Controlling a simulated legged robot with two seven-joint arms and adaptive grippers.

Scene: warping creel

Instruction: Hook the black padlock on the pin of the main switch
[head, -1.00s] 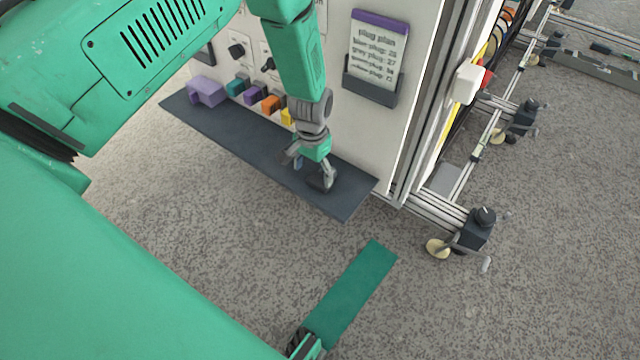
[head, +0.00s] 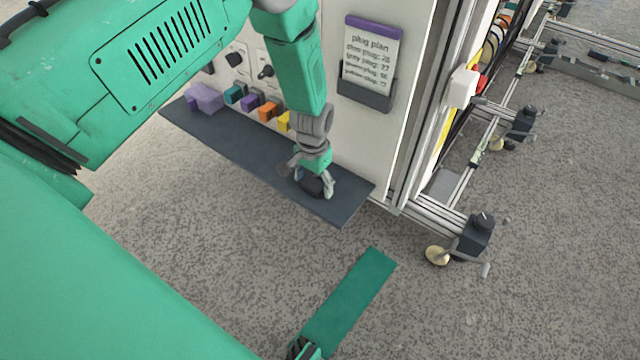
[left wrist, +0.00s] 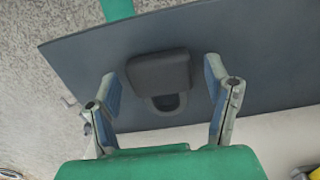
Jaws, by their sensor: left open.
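The black padlock (head: 312,186) lies on the dark shelf (head: 345,205) near its right end. In the left wrist view the padlock (left wrist: 160,70) shows a thick dark body with its shackle loop toward me. My left gripper (head: 313,180) reaches down over it. In the left wrist view the open fingers of my left gripper (left wrist: 165,88) stand on either side of the padlock, with gaps on both sides. I cannot tell which fitting is the main switch, and its pin is not distinguishable.
Behind the shelf is a white panel with black knobs (head: 234,59) and a plug plan card (head: 370,55). Purple, teal, orange and yellow blocks sit along the shelf's left part. A white box (head: 462,88) with a red part is on the frame. A green strip (head: 350,300) lies on the floor.

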